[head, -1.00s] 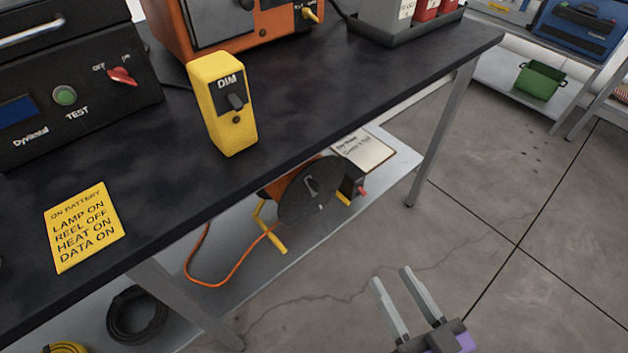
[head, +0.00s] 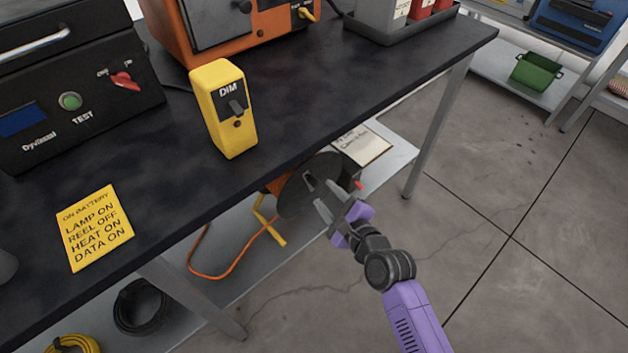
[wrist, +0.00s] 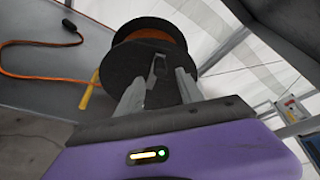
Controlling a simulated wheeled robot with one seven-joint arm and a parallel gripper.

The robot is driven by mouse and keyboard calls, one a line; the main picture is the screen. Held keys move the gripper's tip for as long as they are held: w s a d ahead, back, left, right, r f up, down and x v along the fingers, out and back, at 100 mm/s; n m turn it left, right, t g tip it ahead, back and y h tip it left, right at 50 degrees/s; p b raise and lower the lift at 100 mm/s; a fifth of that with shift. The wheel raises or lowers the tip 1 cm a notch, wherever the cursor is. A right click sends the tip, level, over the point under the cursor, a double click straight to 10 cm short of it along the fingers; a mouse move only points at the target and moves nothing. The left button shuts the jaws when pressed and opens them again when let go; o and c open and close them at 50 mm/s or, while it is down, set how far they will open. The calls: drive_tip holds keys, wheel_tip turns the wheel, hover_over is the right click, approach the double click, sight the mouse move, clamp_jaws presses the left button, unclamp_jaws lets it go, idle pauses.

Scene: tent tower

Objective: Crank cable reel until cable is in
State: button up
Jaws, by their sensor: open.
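The cable reel stands on the low shelf under the bench, with a dark round side disc (head: 296,196) facing me and an orange drum (wrist: 150,34) behind it. Its orange cable (head: 222,272) loops out over the shelf to the left. My gripper (head: 318,190) is open in front of the disc and hides part of it. In the wrist view, a dark crank piece (wrist: 157,68) on the disc shows between my two fingertips. I cannot tell whether either finger touches it.
The dark bench top (head: 300,110) overhangs the reel. A bench leg (head: 437,130) stands to the right and a clipboard (head: 362,146) lies behind the reel. Black coiled cable (head: 140,306) lies at the shelf's left. The floor to the right is clear.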

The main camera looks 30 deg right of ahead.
sight(317, 186)
drive_tip(key=shift+w+f+m, duration=0.1)
drive_tip(key=shift+w+m, duration=0.2)
drive_tip(key=shift+b+x, duration=1.05)
drive_tip(key=shift+x, duration=2.55)
clamp_jaws()
